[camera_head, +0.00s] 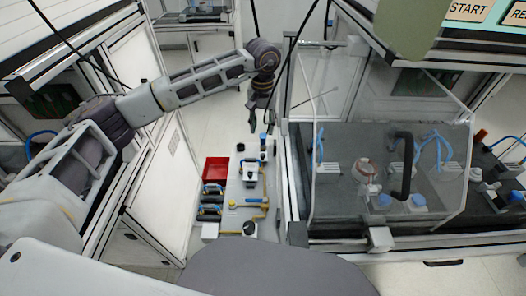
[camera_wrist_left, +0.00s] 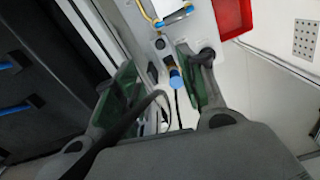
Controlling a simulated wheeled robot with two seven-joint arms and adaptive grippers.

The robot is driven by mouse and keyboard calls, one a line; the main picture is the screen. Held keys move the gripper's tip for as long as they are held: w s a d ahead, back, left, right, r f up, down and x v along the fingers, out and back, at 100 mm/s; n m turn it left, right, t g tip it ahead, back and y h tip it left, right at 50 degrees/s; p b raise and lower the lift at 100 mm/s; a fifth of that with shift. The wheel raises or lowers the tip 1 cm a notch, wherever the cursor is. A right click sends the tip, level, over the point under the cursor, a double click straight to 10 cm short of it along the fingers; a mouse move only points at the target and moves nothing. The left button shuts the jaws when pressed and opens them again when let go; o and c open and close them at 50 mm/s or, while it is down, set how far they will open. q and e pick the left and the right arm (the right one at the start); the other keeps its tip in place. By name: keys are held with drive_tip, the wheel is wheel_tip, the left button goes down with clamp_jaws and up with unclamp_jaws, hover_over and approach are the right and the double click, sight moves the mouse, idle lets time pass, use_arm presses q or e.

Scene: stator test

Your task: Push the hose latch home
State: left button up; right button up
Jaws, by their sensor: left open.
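My left gripper (camera_head: 262,122) hangs over the far end of a narrow grey-white panel (camera_head: 236,212) in the head view. In the left wrist view its two green-padded fingers (camera_wrist_left: 165,88) are spread apart, with nothing gripped. A small blue-capped fitting (camera_wrist_left: 177,78) shows between the fingers, nearer the right one, with a dark line running down from it. Contact with it cannot be told. A yellow hose (camera_head: 265,185) runs along the panel's right side. I cannot make out which part is the hose latch or how far it is in. My right gripper is not in view.
A red bin (camera_head: 215,168) sits left of the panel; it also shows in the left wrist view (camera_wrist_left: 232,14). A clear-covered bench (camera_head: 335,222) with blue tubes stands close on the right. White cabinets (camera_head: 165,175) stand on the left, with pale floor beyond the gripper.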

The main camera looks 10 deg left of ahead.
sight(263, 154)
use_arm(q)
drive_tip(key=shift+w+f, duration=0.1)
drive_tip(key=shift+f, duration=0.05)
drive_tip(key=shift+f, duration=6.8)
drive_tip(key=shift+c, duration=0.3)
clamp_jaws()
